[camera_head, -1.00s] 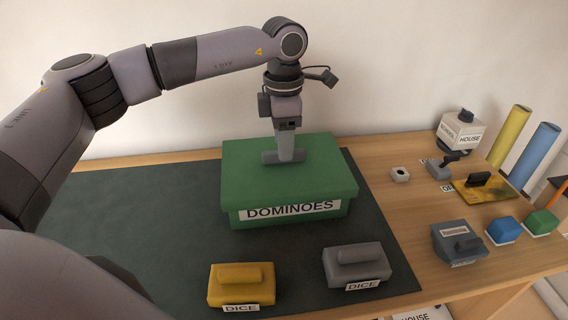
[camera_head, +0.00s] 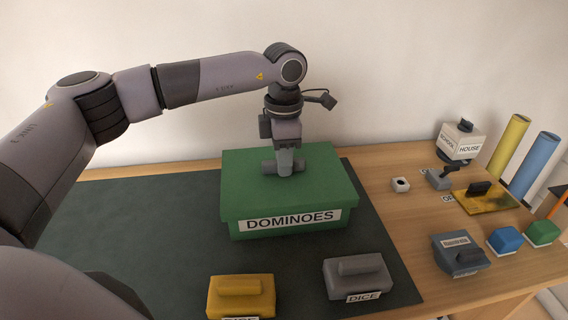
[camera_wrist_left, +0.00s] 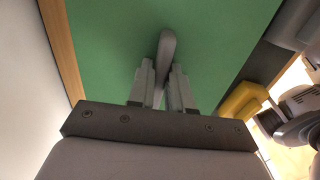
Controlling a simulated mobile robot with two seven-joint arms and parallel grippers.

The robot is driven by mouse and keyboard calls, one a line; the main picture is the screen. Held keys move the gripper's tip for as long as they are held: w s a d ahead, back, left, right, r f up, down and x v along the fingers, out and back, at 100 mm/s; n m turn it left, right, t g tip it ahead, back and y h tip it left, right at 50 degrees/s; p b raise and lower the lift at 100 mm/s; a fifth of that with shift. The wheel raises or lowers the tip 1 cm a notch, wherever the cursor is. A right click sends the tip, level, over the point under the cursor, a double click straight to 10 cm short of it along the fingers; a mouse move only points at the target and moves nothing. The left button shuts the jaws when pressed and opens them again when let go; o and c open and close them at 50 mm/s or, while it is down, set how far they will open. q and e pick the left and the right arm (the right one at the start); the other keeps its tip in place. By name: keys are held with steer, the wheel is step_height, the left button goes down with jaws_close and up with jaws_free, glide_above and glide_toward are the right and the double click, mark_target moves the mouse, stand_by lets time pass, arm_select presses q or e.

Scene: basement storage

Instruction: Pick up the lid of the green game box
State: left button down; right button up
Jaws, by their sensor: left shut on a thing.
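The green game box (camera_head: 290,226), labelled DOMINOES, stands on the dark mat with its green lid (camera_head: 320,175) on top. The lid appears seated on the box. A grey bar handle (camera_head: 268,167) is on the middle of the lid, partly hidden by my left gripper (camera_head: 285,168). My left gripper points down and is shut on this handle. In the left wrist view the handle (camera_wrist_left: 168,45) passes between the two fingers (camera_wrist_left: 162,75), above the green lid surface (camera_wrist_left: 220,40). My right gripper is not in view.
A yellow box (camera_head: 241,297) and a grey box (camera_head: 358,277) labelled DICE stand in front on the mat (camera_head: 130,220). Small blocks, a yellow board (camera_head: 488,202) and yellow and blue tubes (camera_head: 535,165) are at right. A wall (camera_head: 400,70) is behind. The mat's left side is clear.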

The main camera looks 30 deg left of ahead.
arm_select(q)
step_height(320, 180, up, 26)
steer(key=p, duration=0.9)
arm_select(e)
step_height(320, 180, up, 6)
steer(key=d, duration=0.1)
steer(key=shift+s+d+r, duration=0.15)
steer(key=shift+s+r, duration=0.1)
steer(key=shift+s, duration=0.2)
arm_select(q)
steer(key=shift+f, duration=0.25)
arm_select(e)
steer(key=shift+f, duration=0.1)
